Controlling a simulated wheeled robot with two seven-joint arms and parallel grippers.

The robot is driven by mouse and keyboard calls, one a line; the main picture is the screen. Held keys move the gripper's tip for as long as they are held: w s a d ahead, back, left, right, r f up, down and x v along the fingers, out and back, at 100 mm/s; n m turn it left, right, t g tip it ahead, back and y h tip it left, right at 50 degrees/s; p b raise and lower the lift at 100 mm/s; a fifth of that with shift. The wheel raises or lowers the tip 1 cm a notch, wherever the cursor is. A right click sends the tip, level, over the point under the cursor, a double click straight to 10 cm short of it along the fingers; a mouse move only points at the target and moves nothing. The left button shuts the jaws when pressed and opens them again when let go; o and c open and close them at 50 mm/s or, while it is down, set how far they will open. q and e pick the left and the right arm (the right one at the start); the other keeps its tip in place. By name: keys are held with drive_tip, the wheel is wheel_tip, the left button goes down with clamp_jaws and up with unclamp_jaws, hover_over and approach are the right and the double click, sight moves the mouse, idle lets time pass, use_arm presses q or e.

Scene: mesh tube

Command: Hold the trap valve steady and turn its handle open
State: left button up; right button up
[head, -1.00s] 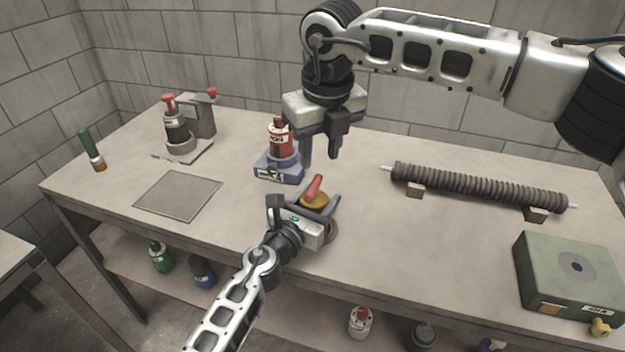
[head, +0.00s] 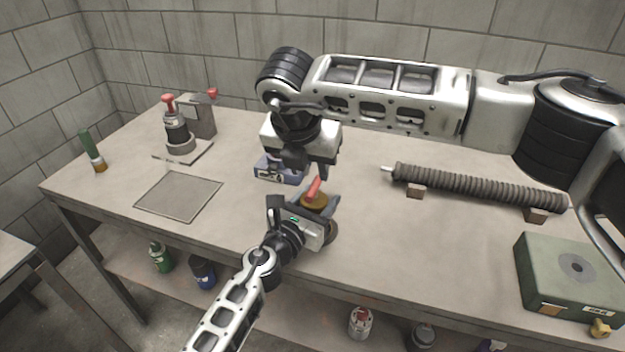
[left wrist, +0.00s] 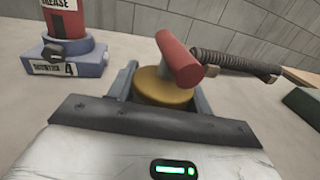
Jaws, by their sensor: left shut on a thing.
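The trap valve is a round brass body (head: 315,202) with a red bar handle (head: 313,188) on top, near the table's front middle. In the left wrist view the brass body (left wrist: 163,90) stands between my finger parts, with the red handle (left wrist: 182,58) tilted above it. My left gripper (head: 318,207) is shut around the brass body from the front. My right gripper (head: 308,168) hangs above and just behind the red handle, apparently not touching it. Its fingers are foreshortened, so their gap is unclear.
A blue stand (head: 272,172) with a red grease bottle (left wrist: 66,18) is close behind the valve, partly hidden by my right gripper. A ribbed mesh tube (head: 480,187) lies on blocks to the right. A green box (head: 570,268) is front right, a flat plate (head: 180,194) left.

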sight(314, 186)
drive_tip(key=shift+x, duration=2.75)
clamp_jaws()
